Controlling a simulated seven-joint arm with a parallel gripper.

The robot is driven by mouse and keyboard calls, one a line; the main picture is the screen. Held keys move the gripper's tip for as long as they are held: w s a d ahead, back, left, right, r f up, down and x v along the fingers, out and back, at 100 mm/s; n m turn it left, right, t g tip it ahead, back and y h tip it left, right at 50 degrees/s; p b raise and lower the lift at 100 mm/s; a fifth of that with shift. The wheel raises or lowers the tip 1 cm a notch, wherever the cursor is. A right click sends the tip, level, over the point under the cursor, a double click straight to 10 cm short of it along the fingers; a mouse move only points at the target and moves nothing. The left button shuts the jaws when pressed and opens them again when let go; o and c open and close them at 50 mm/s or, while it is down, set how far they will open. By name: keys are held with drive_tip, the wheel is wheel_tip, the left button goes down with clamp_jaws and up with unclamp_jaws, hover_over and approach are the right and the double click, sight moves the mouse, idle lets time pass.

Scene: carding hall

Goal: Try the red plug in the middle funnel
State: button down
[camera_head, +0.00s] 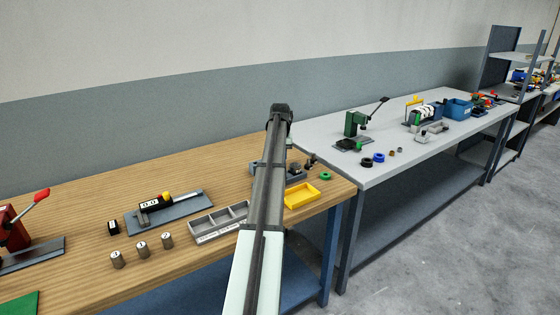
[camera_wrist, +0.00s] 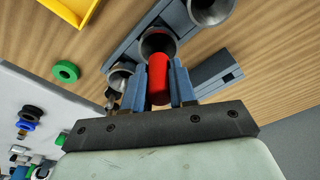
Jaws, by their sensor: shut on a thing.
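My gripper (camera_wrist: 160,76) is shut on the red plug (camera_wrist: 158,88), which sits between its two blue-grey fingers in the wrist view. A blue-grey rack holds three metal funnels of different sizes. The plug's far end overlaps the lower edge of the middle funnel (camera_wrist: 156,41); I cannot tell whether it is inside the mouth or just above it. The large funnel (camera_wrist: 209,8) is up and to the right, and the small funnel (camera_wrist: 119,76) is down and to the left, partly behind a finger. In the head view my arm hides the gripper, the plug and part of the rack (camera_head: 254,169).
A yellow tray (camera_head: 306,197) and a green ring (camera_head: 326,176) lie near the rack. A grey compartment box (camera_head: 217,222) stands left of my arm. Several numbered metal weights (camera_head: 142,248) and a caliper stand (camera_head: 164,211) are further left. A grey table (camera_head: 390,160) adjoins at right.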

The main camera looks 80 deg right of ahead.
drive_tip(key=shift+r, duration=2.65)
